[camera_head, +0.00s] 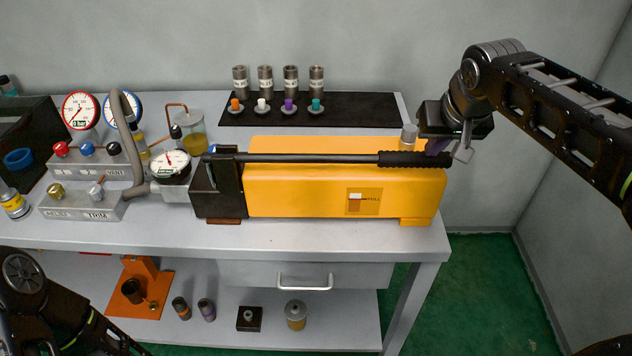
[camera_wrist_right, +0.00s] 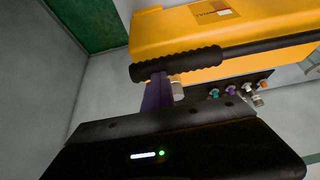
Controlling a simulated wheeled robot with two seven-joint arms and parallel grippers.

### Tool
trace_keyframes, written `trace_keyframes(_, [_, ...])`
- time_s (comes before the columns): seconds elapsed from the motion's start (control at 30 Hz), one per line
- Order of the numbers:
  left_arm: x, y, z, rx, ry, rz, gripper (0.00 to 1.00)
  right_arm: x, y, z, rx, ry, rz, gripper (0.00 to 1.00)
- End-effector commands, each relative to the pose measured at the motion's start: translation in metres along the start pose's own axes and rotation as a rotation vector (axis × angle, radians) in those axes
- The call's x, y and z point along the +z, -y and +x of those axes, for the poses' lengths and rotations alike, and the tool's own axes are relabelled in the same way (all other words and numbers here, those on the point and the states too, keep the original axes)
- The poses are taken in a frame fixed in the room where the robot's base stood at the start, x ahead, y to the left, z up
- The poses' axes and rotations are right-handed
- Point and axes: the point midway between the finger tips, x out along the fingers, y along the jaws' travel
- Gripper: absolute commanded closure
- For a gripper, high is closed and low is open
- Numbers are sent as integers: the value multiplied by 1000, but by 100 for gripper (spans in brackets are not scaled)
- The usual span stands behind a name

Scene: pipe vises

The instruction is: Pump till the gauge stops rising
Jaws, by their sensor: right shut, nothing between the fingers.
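The yellow hand pump (camera_head: 330,200) lies on the bench with a black block at its left end. Its black lever (camera_head: 300,159) lies almost level along the pump's top, ending in a ribbed grip (camera_head: 412,159). The grip also shows in the right wrist view (camera_wrist_right: 185,65). A white round gauge (camera_head: 171,160) stands left of the pump; its red needle points roughly upward, its numbers too small to read. My right gripper (camera_head: 437,148) is shut and empty at the grip's outer end; its purple fingers (camera_wrist_right: 158,92) reach up to the grip. My left gripper is not in view.
Two more gauges, one red-rimmed (camera_head: 80,111) and one blue-rimmed, stand on a valve block (camera_head: 90,166) at the left. A black mat (camera_head: 370,110) with several capped fittings lies behind the pump. A lower shelf (camera_head: 345,325) holds small parts. My left arm is at lower left.

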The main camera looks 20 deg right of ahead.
Motion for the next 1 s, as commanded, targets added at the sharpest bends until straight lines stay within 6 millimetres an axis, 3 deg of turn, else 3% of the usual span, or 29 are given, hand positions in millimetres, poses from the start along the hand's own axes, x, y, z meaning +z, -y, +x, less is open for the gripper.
trace_keyframes(0.03, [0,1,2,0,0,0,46,12,-2,10,8,37,1,100])
trace_keyframes(0.17, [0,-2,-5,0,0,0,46,8,-2,4,8,38,2,100])
trace_keyframes(0.57, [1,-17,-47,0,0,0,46,-26,6,-51,6,26,1,100])
trace_keyframes(1.0, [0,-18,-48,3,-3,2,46,-28,7,-54,4,19,0,100])
